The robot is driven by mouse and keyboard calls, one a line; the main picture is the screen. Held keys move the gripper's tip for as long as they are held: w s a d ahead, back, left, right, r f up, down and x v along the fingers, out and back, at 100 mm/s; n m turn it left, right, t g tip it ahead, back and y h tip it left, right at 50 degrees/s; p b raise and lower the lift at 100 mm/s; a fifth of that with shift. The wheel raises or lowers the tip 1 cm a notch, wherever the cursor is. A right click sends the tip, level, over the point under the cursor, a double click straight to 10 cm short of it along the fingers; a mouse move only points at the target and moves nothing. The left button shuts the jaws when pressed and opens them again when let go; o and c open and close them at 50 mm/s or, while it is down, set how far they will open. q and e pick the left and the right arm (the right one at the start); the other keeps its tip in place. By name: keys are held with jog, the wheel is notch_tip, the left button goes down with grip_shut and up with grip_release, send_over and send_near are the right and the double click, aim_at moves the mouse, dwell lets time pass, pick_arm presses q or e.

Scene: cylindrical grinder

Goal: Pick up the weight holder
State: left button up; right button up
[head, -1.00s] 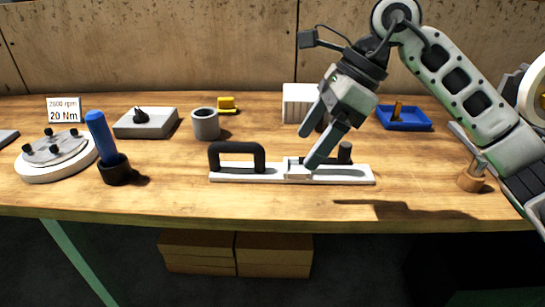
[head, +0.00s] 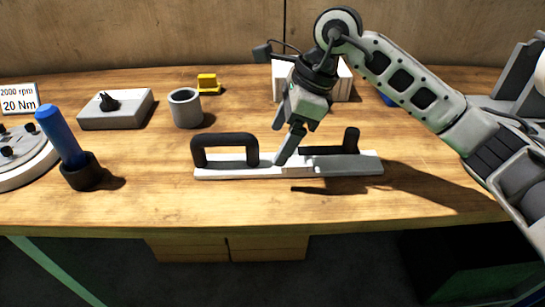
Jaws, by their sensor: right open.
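A long white bar (head: 330,169) with a black loop handle (head: 224,139) at its left end and a short black upright knob (head: 351,140) near its right end lies on the wooden table. No label tells which thing is the weight holder; this bar may be it. My right gripper (head: 282,143) is open and empty, pointing down over the middle of the bar, between handle and knob. One fingertip overlaps the bar in the picture; I cannot tell if it touches. My left gripper is not in view.
On the wooden table (head: 230,208) stand a blue-handled tool in a black cup (head: 82,173), a grey cup (head: 185,108), a grey block with a black knob (head: 117,110), a yellow piece (head: 208,84), a white box (head: 343,83) and a round grey plate (head: 25,165). The front strip is clear.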

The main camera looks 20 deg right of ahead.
aim_at(264, 162)
jog(key=shift+x, duration=2.75)
jog(key=shift+a+r, duration=0.1)
jog(key=c, duration=1.3)
jog(key=shift+w+r, duration=0.1)
jog(key=c, duration=0.3)
jog(key=shift+r, duration=0.1)
jog(key=shift+c, duration=0.2)
